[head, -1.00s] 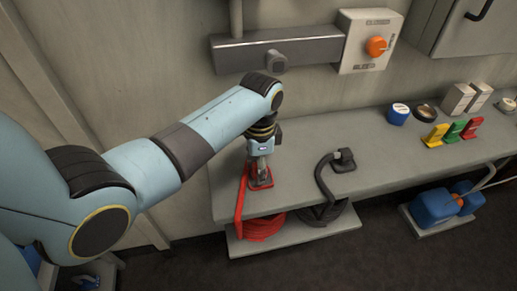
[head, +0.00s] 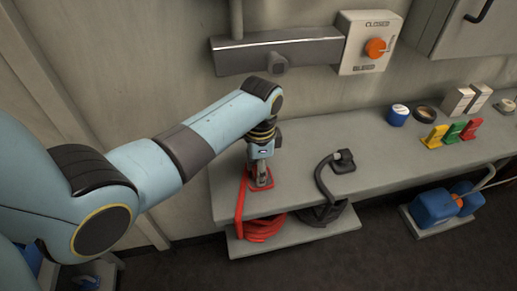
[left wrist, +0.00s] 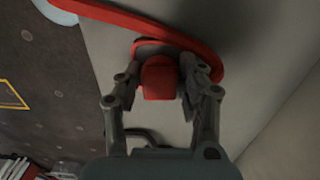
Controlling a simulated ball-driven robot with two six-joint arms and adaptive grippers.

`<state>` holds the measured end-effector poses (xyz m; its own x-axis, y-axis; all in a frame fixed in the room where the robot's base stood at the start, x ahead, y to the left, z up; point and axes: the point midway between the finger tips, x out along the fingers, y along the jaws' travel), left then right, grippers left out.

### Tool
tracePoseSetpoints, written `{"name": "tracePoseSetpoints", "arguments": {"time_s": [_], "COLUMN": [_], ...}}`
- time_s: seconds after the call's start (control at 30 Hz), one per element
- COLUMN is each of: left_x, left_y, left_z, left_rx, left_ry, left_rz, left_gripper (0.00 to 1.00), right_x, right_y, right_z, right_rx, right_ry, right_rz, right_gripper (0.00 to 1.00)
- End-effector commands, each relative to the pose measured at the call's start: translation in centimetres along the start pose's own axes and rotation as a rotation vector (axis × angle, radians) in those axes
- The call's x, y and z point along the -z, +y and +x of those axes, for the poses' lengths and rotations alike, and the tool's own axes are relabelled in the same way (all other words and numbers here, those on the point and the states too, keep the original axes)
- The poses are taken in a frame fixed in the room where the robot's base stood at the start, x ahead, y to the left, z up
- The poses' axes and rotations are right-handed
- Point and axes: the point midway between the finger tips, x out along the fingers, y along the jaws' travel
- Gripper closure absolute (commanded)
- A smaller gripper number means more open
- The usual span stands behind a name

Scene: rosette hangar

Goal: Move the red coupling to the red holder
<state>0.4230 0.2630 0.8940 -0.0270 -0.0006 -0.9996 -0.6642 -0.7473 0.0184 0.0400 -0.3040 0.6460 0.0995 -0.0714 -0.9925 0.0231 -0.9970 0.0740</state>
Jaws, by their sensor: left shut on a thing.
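My left gripper (head: 259,179) is low over the left end of the bench and is shut on the red coupling. In the left wrist view the coupling shows as a red block (left wrist: 158,80) between the fingertips (left wrist: 160,76). A red hose (head: 240,198) runs down from this spot over the bench's front edge; it also curves across the top of the left wrist view (left wrist: 150,22). My right gripper is out of view.
A black hose with a dark coupling (head: 343,160) lies right of my gripper. The red coil (head: 262,230) rests on a low shelf. Yellow, green and red pieces (head: 472,129) stand further right. A grey wall box (head: 276,50) is behind.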

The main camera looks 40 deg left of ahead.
Motion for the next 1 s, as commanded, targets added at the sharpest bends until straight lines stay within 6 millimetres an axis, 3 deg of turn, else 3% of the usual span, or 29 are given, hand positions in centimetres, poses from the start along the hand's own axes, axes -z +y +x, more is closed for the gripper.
{"name": "tracePoseSetpoints", "arguments": {"time_s": [0.03,0.07,0.27,0.53,0.67,1.0], "left_x": [0.0,0.0,0.0,0.0,0.1,0.1], "left_y": [0.0,0.0,0.0,0.0,-0.1,-0.1], "left_z": [0.1,0.1,0.1,0.0,-0.9,-7.8], "left_rx": [0.0,0.0,0.0,0.0,0.002,0.004], "left_ry": [0.0,0.001,0.001,0.001,0.002,0.003], "left_rz": [0.0,0.0,0.0,0.0,0.0,0.001], "left_gripper": [1.0,0.6,0.34,0.34,0.34,0.34], "right_x": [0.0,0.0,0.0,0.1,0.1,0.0], "right_y": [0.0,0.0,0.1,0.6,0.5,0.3], "right_z": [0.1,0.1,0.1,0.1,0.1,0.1], "right_rx": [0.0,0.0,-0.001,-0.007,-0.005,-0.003], "right_ry": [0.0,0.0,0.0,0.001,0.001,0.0], "right_rz": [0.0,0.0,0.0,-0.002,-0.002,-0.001], "right_gripper": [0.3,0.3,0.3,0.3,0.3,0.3]}}
